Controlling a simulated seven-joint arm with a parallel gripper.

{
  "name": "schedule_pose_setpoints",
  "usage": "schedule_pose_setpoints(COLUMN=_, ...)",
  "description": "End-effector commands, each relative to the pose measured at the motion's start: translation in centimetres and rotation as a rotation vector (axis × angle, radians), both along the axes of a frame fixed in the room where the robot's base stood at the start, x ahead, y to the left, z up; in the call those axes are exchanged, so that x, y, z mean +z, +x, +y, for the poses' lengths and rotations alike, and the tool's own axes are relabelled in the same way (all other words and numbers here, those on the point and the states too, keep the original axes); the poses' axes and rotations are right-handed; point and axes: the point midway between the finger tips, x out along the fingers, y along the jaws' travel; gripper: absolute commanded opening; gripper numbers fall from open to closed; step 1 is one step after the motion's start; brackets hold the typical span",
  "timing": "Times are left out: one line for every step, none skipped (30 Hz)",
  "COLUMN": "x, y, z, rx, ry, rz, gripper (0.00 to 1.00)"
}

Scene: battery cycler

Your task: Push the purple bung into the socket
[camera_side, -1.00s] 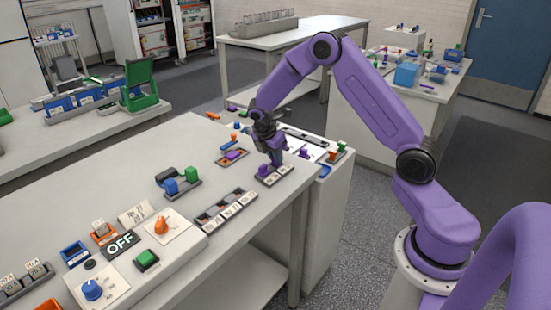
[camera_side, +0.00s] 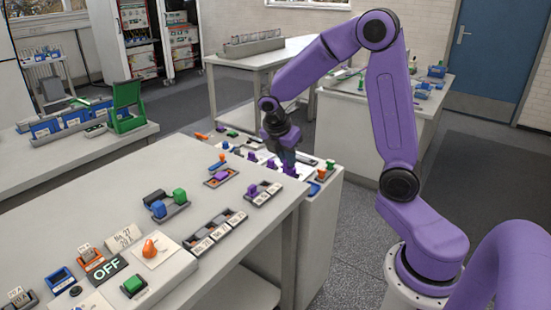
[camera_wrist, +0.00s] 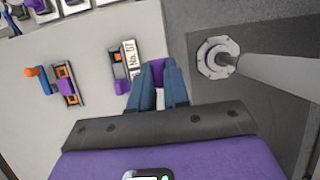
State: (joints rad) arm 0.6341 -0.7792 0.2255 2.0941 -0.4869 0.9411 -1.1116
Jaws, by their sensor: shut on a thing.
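A tray marked No. 57 holds another purple piece (camera_wrist: 122,87) and an empty orange-rimmed slot (camera_wrist: 118,59). I cannot tell which opening is the socket.
A small tray (camera_side: 221,178) with orange and purple parts lies left of my gripper. A rack of labelled slots (camera_side: 215,232) is nearer the front. Orange and green pieces (camera_side: 327,168) stand at the panel's right end. The bench's right edge is close.

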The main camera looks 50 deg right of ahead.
Motion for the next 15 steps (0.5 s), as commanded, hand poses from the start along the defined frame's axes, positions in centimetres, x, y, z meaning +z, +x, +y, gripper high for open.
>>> schedule_pose_setpoints(x=0.4, y=-0.7, z=0.2, rx=0.002, ry=0.000, rz=-0.001, gripper=0.00)
schedule_pose_setpoints(x=0.5, y=-1.1, z=0.3, rx=0.002, ry=0.000, rz=-0.001, gripper=0.00)
schedule_pose_setpoints(x=0.7, y=-1.5, z=0.4, rx=0.002, ry=0.000, rz=-0.001, gripper=0.00)
schedule_pose_setpoints(x=0.8, y=-1.7, z=0.5, rx=0.001, ry=0.000, rz=-0.002, gripper=0.00)
schedule_pose_setpoints(x=0.9, y=-2.0, z=0.6, rx=0.001, ry=0.000, rz=-0.001, gripper=0.00)
schedule_pose_setpoints(x=1.1, y=-2.3, z=0.7, rx=0.002, ry=0.000, rz=-0.001, gripper=0.00)
schedule_pose_setpoints(x=1.2, y=-2.4, z=0.7, rx=0.001, ry=0.000, rz=-0.002, gripper=0.00)
schedule_pose_setpoints(x=1.2, y=-2.6, z=0.8, rx=0.000, ry=0.000, rz=-0.001, gripper=0.00)
schedule_pose_setpoints(x=1.3, y=-2.7, z=0.8, rx=-0.005, ry=-0.001, rz=-0.001, gripper=0.00)
schedule_pose_setpoints(x=1.3, y=-2.7, z=0.9, rx=-0.012, ry=-0.001, rz=0.000, gripper=0.00)
schedule_pose_setpoints(x=1.3, y=-2.7, z=1.0, rx=-0.023, ry=-0.001, rz=0.001, gripper=0.00)
schedule_pose_setpoints(x=1.3, y=-2.5, z=1.2, rx=-0.048, ry=0.000, rz=0.001, gripper=0.00)
schedule_pose_setpoints(x=1.3, y=-2.3, z=1.4, rx=-0.071, ry=0.000, rz=0.002, gripper=0.00)
schedule_pose_setpoints(x=1.3, y=-1.9, z=1.6, rx=-0.100, ry=-0.001, rz=0.002, gripper=0.00)
schedule_pose_setpoints(x=1.2, y=-1.4, z=1.9, rx=-0.147, ry=-0.001, rz=0.002, gripper=0.00)
